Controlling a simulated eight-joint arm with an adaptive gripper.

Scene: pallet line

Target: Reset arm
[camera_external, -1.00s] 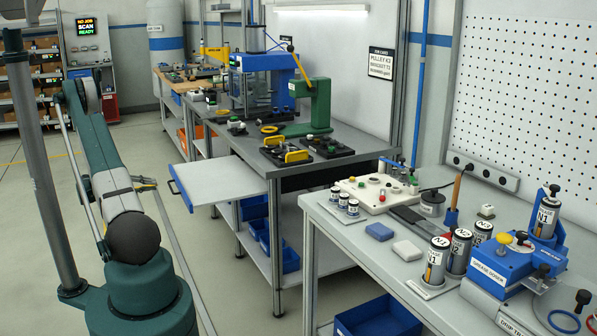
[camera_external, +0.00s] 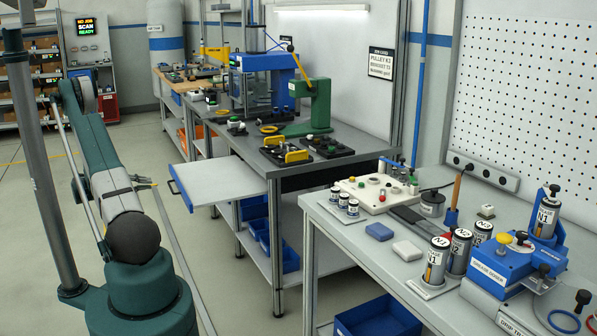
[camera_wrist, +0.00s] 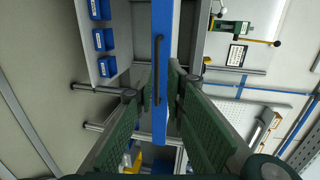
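My arm reaches away from the camera at the left in the external view, and its gripper is mostly hidden behind the arm. In the wrist view my gripper (camera_wrist: 163,82) has its two green-padded fingers apart, with nothing held between them. Beyond the fingertips, in line with the gap, is the blue front of a drawer (camera_wrist: 162,30) with a black bar handle (camera_wrist: 157,68). In the external view this drawer (camera_external: 221,181) is pulled out from the middle bench, its grey top bare. I cannot tell the exact distance from fingertips to handle.
The near bench (camera_external: 372,237) holds labelled cylinders, a control box (camera_external: 376,193) and a blue grease fixture (camera_external: 503,262). A green press (camera_external: 313,104) stands on the middle bench. Blue bins (camera_external: 284,250) sit underneath. A grey post (camera_external: 38,165) stands left of my arm. Open floor lies between.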

